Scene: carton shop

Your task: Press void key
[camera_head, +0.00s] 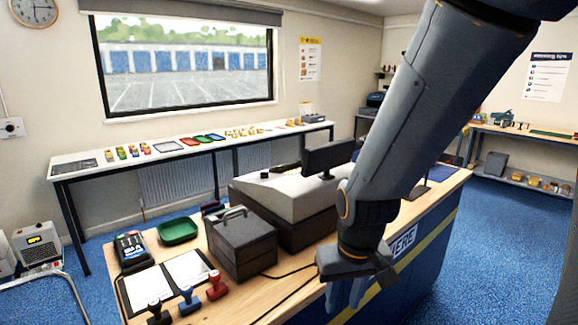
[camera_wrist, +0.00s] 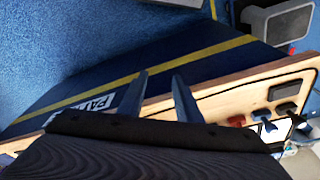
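A grey cash register (camera_head: 290,198) with a dark screen (camera_head: 328,157) on top stands on the wooden counter, its keys out of sight. I cannot make out a void key in either view. A small dark card terminal (camera_head: 131,249) with a lit display lies at the counter's left end; its keys are too small to read. My gripper (camera_head: 358,292) hangs pointing down at the counter's front side, to the right of the register and apart from it. In the wrist view my gripper (camera_wrist: 161,82) has its two fingers spread, with nothing between them.
The counter (camera_head: 190,238) also bears a grey cash box (camera_head: 242,245), a green tray (camera_head: 179,230), an open book (camera_head: 168,280) and three stamps (camera_head: 188,300). Cables run along its front. My arm hides the counter's middle right. Blue floor (camera_head: 500,240) lies free at the right.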

